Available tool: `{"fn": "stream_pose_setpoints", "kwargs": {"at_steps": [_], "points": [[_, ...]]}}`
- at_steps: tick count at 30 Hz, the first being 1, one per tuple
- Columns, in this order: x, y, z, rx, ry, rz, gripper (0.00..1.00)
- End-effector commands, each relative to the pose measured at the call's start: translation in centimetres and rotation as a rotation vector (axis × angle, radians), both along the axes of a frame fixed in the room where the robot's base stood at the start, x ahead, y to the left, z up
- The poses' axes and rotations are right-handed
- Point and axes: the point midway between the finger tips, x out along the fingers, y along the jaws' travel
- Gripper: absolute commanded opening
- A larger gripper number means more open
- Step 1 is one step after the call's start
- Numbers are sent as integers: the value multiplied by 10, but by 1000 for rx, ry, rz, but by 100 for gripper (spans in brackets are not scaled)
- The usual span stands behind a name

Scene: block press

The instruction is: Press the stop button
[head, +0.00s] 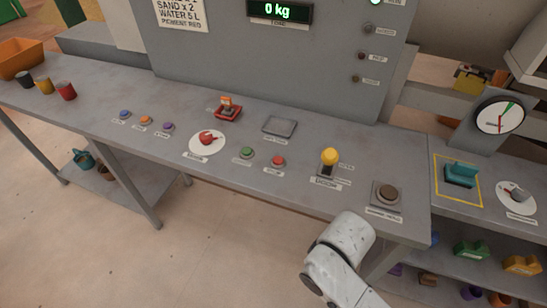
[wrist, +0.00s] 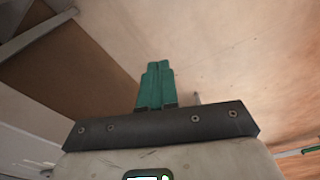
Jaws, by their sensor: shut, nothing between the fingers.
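A small red push button (head: 278,160) sits on the grey console, just right of a green push button (head: 246,152). Each has a small label too blurred to read for certain. My gripper (wrist: 155,70) shows in the wrist view with its green fingers together and nothing between them. In the head view only my white arm link shows, in front of the console's right end. The gripper itself is hidden there, so its distance from the red button cannot be told. The wrist view shows no button.
A red knob on a white dial (head: 206,141) is left of the buttons. A yellow-topped lever (head: 329,158) and a brown button (head: 388,192) are to the right. A grey square plate (head: 280,126) lies behind. Three cups stand far left, near an orange bin (head: 20,58).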

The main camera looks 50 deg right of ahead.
Motion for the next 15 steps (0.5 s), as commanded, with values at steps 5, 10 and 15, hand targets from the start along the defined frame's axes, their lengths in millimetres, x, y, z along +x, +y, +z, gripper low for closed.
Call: {"fn": "stream_pose_setpoints", "kwargs": {"at_steps": [5,10,15], "points": [[27,-16,23,-10,-65,-88,0],[91,-54,77,9,-229,-347,0],[155,-99,131,125,-401,-752,0]]}}
